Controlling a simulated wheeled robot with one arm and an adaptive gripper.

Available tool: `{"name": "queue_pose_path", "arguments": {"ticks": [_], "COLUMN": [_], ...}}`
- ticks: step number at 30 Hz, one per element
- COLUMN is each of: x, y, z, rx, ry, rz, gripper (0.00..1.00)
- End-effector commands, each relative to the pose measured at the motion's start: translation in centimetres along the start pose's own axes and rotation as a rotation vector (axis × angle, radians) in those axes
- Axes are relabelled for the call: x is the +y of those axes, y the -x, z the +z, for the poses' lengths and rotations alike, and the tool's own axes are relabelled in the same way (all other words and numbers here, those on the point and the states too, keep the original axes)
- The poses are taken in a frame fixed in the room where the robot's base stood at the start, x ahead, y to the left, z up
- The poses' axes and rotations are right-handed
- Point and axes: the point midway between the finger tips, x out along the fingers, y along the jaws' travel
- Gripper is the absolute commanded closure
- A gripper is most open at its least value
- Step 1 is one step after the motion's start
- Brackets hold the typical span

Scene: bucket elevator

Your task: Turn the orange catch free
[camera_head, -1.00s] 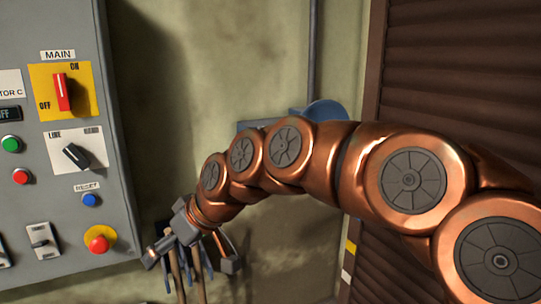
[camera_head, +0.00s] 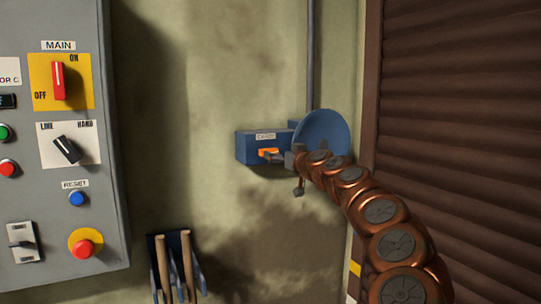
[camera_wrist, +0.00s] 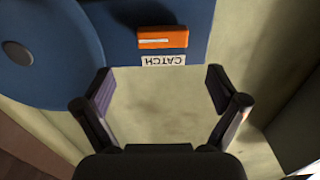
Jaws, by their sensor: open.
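The orange catch (camera_head: 268,152) is on the front of a blue box (camera_head: 247,146) on the wall, below a small label. In the wrist view the orange catch (camera_wrist: 163,37) lies crosswise with a white line on it, beside the upside-down "CATCH" label (camera_wrist: 163,60). My gripper (camera_wrist: 160,78) is open and empty, with the catch beyond its fingertips and roughly between them. In the head view my gripper (camera_head: 277,163) is close in front of the blue box, and a finger partly covers the catch. I cannot tell whether it touches.
A blue round disc (camera_head: 322,135) adjoins the box on the right, with a grey conduit (camera_head: 312,55) above. A grey control panel (camera_head: 115,180) with switches is on the left. Wooden-handled tools (camera_head: 174,268) hang in a rack below. A brown shutter (camera_head: 460,110) is on the right.

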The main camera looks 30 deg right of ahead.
Motion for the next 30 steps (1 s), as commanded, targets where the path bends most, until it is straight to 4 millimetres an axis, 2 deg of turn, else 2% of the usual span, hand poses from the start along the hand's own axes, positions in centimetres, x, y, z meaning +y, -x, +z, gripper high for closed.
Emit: {"name": "queue_pose_path", "arguments": {"ticks": [15, 30], "x": [-0.1, -0.2], "y": [-3.8, -6.4], "z": [0.2, 0.1], "rx": [-0.005, -0.006], "ry": [-0.001, -0.002], "rz": [-0.001, -0.003], "gripper": [0.04, 0.04]}}
